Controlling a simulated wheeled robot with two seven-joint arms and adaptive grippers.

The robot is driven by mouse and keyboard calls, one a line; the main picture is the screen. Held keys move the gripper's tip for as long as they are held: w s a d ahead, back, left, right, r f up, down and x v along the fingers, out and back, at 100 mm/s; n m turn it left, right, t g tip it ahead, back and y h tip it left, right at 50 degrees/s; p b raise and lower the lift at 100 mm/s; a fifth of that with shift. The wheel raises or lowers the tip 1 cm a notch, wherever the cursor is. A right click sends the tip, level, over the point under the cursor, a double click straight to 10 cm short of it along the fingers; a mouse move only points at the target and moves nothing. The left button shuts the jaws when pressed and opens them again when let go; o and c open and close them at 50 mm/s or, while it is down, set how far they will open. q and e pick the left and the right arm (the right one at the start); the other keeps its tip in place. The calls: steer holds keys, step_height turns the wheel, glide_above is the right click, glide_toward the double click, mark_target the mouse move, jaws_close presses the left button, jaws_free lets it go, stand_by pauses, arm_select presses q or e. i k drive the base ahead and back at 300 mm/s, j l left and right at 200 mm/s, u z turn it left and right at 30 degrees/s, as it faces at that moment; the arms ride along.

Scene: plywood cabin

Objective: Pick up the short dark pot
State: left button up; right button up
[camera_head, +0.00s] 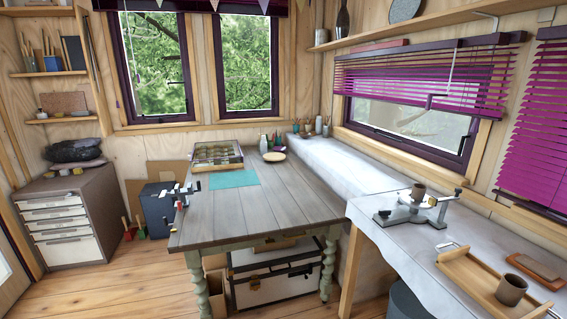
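Two small dark pots show on the right. One dark brown pot (511,289) stands upright in a wooden tray (482,292) at the lower right. The other dark pot (418,191) stands on a metal balance scale (413,212) further back, on the cloth-covered counter. They are at different distances, so I cannot tell for sure which is shorter. Neither of my grippers shows in this view.
A wooden table (270,213) stands mid-room with a teal mat (234,179), a sectioned box (217,154) and a clamp-like tool (180,195) at its left edge. The white-covered counter (372,216) runs along the right wall. A brown board (535,268) lies beside the tray.

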mark_target(419, 190)
steer(key=i+j+z, duration=0.15)
steer(key=j+z, duration=0.15)
steer(key=i+j+z, duration=0.15)
steer(key=j+z, duration=0.5)
steer(key=i+j, duration=0.05)
steer(key=j, duration=0.05)
